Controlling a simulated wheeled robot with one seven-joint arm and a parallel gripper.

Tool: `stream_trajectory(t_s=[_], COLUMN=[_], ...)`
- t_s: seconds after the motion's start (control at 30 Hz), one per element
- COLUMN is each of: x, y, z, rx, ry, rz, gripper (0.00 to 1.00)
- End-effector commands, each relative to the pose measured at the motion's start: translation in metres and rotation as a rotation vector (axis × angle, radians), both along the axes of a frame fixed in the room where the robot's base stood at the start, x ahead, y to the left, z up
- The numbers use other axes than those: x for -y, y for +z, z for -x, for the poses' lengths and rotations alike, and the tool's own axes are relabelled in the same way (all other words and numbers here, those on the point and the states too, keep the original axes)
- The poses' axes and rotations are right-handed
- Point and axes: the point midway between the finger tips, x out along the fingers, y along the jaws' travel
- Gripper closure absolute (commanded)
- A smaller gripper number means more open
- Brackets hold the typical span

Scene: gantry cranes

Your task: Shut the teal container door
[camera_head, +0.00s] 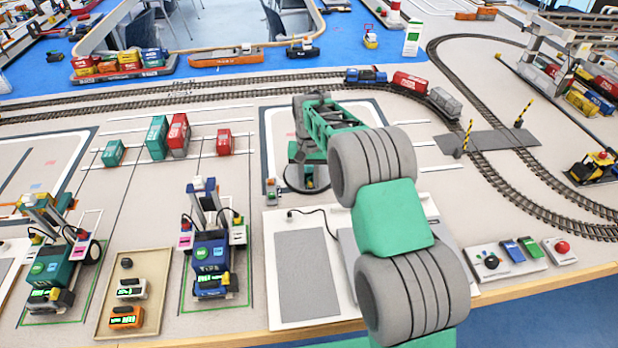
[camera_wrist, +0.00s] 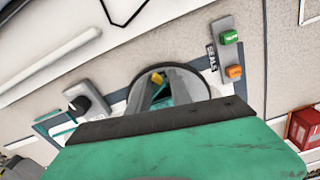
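Two teal containers stand left of centre in the head view: a small teal container (camera_head: 113,153) and a taller teal container (camera_head: 155,138) beside a red one. Their doors are too small to tell whether open or shut. My green and grey arm reaches in from the lower right. Its far end is around a grey round base on the mat, right of the containers. The wrist view shows a green slab with a dark edge across its lower part, and no fingertips can be made out. No teal container can be identified there.
Red containers (camera_head: 223,142) stand right of the teal ones. Two small gantry models (camera_head: 210,255) and a tan tray (camera_head: 130,300) stand in front. Train tracks run behind and to the right. The wrist view shows a dark ring (camera_wrist: 198,78), a knob (camera_wrist: 82,103) and a green button (camera_wrist: 229,37).

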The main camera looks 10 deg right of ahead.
Motion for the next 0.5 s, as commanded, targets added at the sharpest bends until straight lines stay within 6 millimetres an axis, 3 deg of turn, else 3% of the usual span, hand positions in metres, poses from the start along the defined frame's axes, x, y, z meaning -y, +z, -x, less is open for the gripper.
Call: stream_trajectory(t_s=[0.33,0.5], x=[-0.001,-0.001], y=[0.005,0.035], z=[-0.002,-0.002], rx=[0.006,0.008], ry=[0.003,0.002], rz=[-0.001,-0.002], gripper=[0.7,0.7])
